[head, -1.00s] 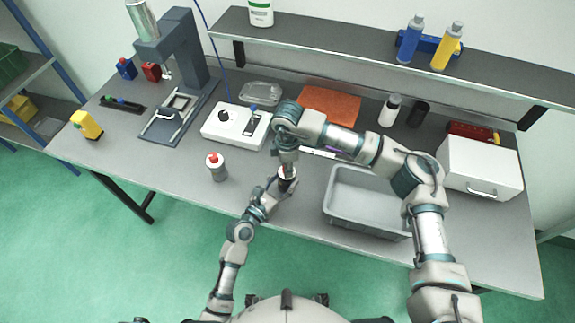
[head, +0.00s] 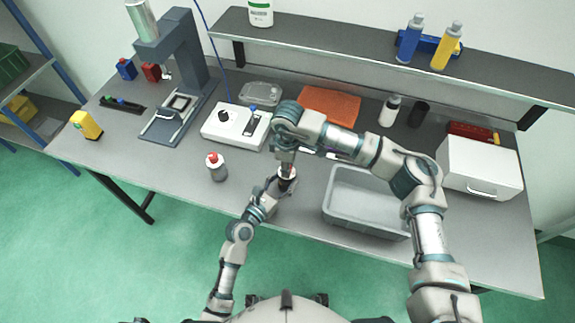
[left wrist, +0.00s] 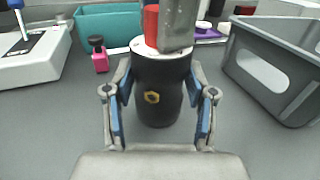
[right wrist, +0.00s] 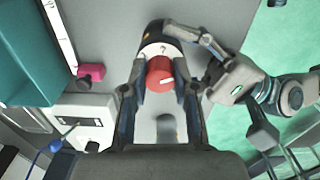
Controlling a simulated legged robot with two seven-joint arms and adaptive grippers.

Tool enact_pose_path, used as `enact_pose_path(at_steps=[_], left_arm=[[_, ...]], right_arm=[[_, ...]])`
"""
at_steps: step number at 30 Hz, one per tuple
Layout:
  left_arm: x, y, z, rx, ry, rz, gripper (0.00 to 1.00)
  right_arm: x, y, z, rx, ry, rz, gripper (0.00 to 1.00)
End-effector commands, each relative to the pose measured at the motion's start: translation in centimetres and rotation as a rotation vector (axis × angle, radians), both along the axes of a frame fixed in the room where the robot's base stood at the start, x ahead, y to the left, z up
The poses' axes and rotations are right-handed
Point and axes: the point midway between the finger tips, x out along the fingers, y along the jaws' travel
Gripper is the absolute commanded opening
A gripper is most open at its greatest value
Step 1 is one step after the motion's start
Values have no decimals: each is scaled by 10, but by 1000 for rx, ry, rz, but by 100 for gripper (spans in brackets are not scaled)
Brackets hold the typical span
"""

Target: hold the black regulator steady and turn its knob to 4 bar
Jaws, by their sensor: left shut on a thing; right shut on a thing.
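The black regulator (left wrist: 157,95) stands upright on the bench, with a yellow hexagonal mark on its front. It shows small in the head view (head: 287,185). My left gripper (left wrist: 158,76) is shut around its body from the front. The red knob (right wrist: 159,76) on top has a white pointer line, and a pale dial ring (right wrist: 156,50) surrounds it. My right gripper (right wrist: 160,70) is shut on the knob from above, one finger on each side. The dial's figures are too small to read, and the gripper partly hides the knob in the left wrist view.
A grey tote (head: 331,208) stands close to the right of the regulator. The bench front left of the regulator is mostly clear.

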Motion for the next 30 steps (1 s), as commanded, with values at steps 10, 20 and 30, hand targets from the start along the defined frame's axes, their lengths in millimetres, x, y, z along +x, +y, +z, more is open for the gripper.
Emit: enact_pose_path(at_steps=[10, 20, 30], left_arm=[[0, 2, -1, 3, 0, 4, 8], [-1, 0, -1, 3, 2, -1, 8], [-1, -1, -1, 2, 2, -2, 8]], right_arm=[[2, -3, -1, -5, -3, -5, 54], [1, -1, 8, -2, -4, -1, 54], [2, -1, 79, -2, -6, -2, 54]])
